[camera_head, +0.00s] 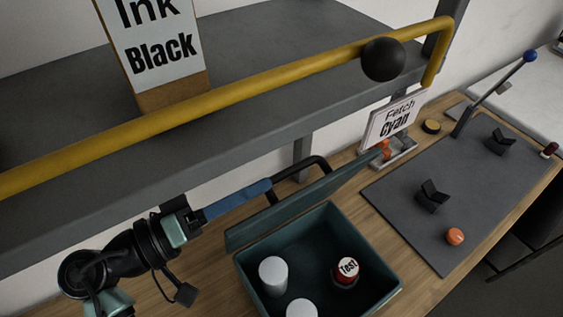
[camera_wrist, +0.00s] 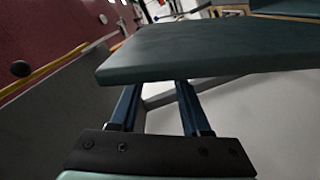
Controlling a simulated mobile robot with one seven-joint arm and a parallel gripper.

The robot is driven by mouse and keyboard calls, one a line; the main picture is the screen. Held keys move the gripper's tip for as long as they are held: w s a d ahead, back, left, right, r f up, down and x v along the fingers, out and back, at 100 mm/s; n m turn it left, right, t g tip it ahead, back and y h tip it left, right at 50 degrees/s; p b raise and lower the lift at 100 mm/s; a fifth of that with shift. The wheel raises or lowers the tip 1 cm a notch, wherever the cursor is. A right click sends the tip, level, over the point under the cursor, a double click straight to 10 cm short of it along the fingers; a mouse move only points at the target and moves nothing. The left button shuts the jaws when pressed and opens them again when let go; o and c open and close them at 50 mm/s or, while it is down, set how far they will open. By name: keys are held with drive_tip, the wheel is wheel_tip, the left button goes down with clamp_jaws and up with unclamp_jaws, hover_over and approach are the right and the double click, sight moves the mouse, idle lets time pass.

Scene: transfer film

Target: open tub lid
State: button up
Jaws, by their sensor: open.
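The dark green tub (camera_head: 385,293) stands on the wooden bench in the head view. Its lid (camera_head: 300,205) is raised and steeply tilted along the tub's back side, so the inside shows. A black bar handle (camera_head: 308,161) stands off the lid's back face. My gripper (camera_head: 266,186) reaches in from the left with blue fingers, its tips close to the handle; I cannot tell whether they touch. In the wrist view the lid (camera_wrist: 210,50) crosses in front of the two spread, parallel fingers (camera_wrist: 157,88) and hides their tips. Nothing shows between the fingers.
A grey shelf with a yellow rail (camera_head: 230,93) overhangs behind my arm. Right are a "Fetch Cyan" sign (camera_head: 393,120) and a grey mat (camera_head: 400,190) with black holders and an orange cap (camera_head: 455,236).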

sight(281, 174)
drive_tip(key=p+x, duration=0.1)
drive_tip(key=x, duration=0.3)
drive_tip(key=shift+d+r, duration=0.1)
drive_tip(key=shift+d, duration=0.05)
drive_tip(key=shift+w+d+p, duration=0.4)
drive_tip(key=shift+w+d, duration=0.05)
drive_tip(key=shift+d, duration=0.05)
clamp_jaws()
idle(0.9)
